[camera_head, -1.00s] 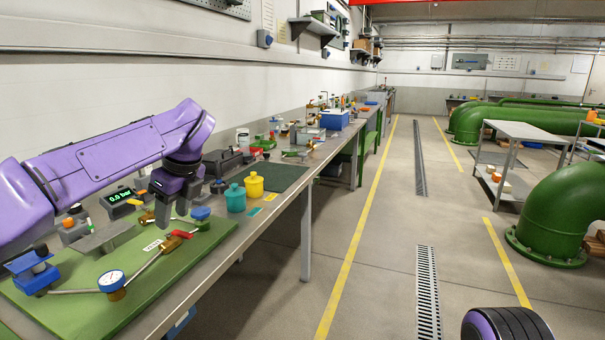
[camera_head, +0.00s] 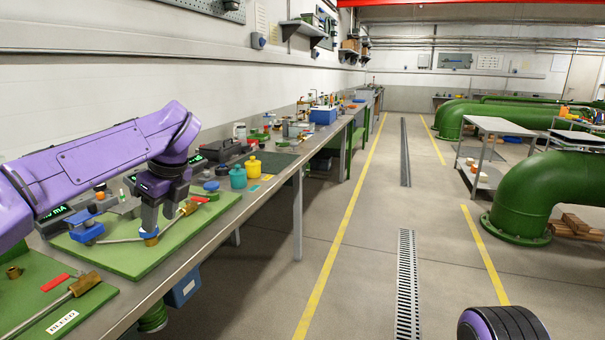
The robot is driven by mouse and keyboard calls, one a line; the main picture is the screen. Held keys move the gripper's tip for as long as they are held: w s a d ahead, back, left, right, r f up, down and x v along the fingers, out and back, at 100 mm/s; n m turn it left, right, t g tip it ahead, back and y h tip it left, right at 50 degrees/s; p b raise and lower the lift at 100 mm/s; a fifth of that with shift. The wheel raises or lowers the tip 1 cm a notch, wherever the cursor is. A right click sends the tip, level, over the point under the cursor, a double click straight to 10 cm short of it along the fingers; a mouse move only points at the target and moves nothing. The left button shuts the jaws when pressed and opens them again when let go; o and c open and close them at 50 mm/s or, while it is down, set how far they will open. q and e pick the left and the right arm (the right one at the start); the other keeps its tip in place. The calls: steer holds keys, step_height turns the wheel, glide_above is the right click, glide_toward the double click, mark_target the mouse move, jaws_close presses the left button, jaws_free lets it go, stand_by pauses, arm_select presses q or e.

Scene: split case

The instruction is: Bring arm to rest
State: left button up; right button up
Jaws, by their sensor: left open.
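My left arm (camera_head: 100,163) comes in from the left, in purple, and reaches over the workbench. Its dark left gripper (camera_head: 160,226) points down with its grey fingers apart and nothing seen between them. It hangs in front of the farther green board (camera_head: 120,258), which carries a blue-topped fitting (camera_head: 86,230) and a red-handled valve (camera_head: 190,208). The fingers overlap a brass fitting in the picture, and I cannot tell whether they touch it. My right gripper is out of view.
A nearer green board (camera_head: 35,300) bears a brass valve with a red handle and a BLEED label. Teal (camera_head: 238,178) and yellow (camera_head: 254,168) pots stand farther along the bench. Open floor (camera_head: 340,235) lies right of it, with green pipes (camera_head: 530,195) beyond.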

arm_select(q)
steer(key=w+f+m+t+y, duration=0.2)
steer(key=f+m+t+y, duration=0.15)
steer(key=f+m, duration=0.55)
steer(key=w+f+m+t+y, duration=0.35)
steer(key=f+m, duration=0.35)
steer(key=m, duration=0.4)
steer(key=s+d+f+m+t+h+p, duration=0.1)
steer(key=s+d+f+m+h, duration=0.15)
steer(key=s+f+m, duration=0.4)
steer(key=s+d+f+m+t+h, duration=0.1)
steer(key=s+f+m+h, duration=0.2)
steer(key=f+m, duration=0.6)
steer(key=s+f+m+g+h, duration=0.2)
steer(key=s+f+m, duration=0.2)
steer(key=s+f, duration=0.75)
steer(key=s+a+f+m+g, duration=0.2)
steer(key=s+f, duration=0.1)
steer(key=s, duration=0.8)
steer(key=s+a+f+m+g+p, duration=0.1)
steer(key=s+a+f+m+g, duration=0.1)
steer(key=s, duration=1)
steer(key=shift+a+f+g, duration=0.4)
steer(key=shift+a+g, duration=0.2)
